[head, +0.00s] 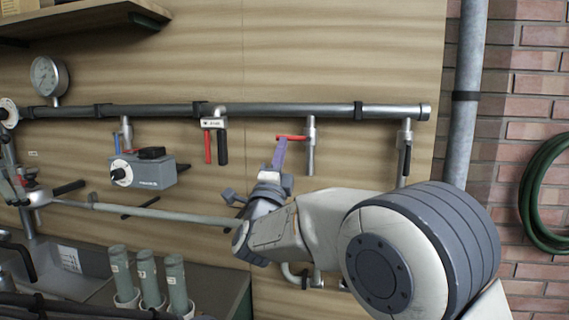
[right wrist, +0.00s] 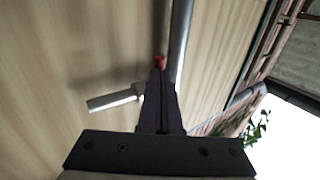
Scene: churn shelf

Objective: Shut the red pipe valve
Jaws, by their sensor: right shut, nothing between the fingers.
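The red valve lever (head: 294,137) sits on a short vertical grey pipe stub (head: 310,155) below the long horizontal pipe. The lever points left, roughly level and across the stub. My right gripper (head: 281,145) is shut and empty, with its fingertips up at the lever's left end; I cannot tell whether they touch it. In the right wrist view, the shut fingers (right wrist: 160,85) point at a small red end of the lever (right wrist: 160,62), and the rest of the lever is hidden. My left gripper is not in view.
The long grey pipe (head: 270,109) runs along the wooden panel. A grey box (head: 150,173) and green cylinders (head: 147,275) are left. A green hose (head: 530,190) hangs right.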

